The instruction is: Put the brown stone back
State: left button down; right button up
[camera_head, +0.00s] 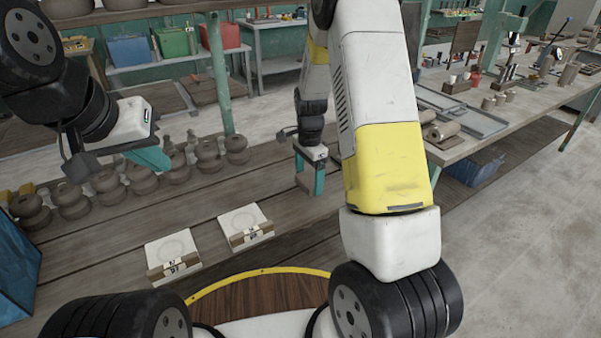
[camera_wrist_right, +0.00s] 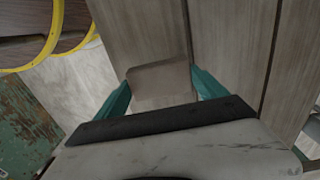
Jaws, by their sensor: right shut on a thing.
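My right gripper (camera_head: 310,180) points down over the plank table (camera_head: 275,187) and is shut on a brown block-like stone. In the right wrist view the stone (camera_wrist_right: 158,82) sits between the teal fingertips of that gripper (camera_wrist_right: 160,92). In the head view the stone shows only as a narrow brown patch between the fingers. I cannot tell whether it touches the planks. My left gripper (camera_head: 150,157) hangs over the row of clay pots at the left; its finger opening is not clear.
Two white tiles (camera_head: 172,245) (camera_head: 244,221) with faint circles and labels lie on the table. Several clay pots (camera_head: 207,155) stand along its far left side. A blue object (camera_head: 15,275) is at the left edge. Bare planks lie between the tiles and my right gripper.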

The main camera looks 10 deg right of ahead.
aim_at(309, 179)
jog(key=shift+f, duration=1.9)
jog(key=shift+f, duration=0.15)
jog(key=o, duration=1.5)
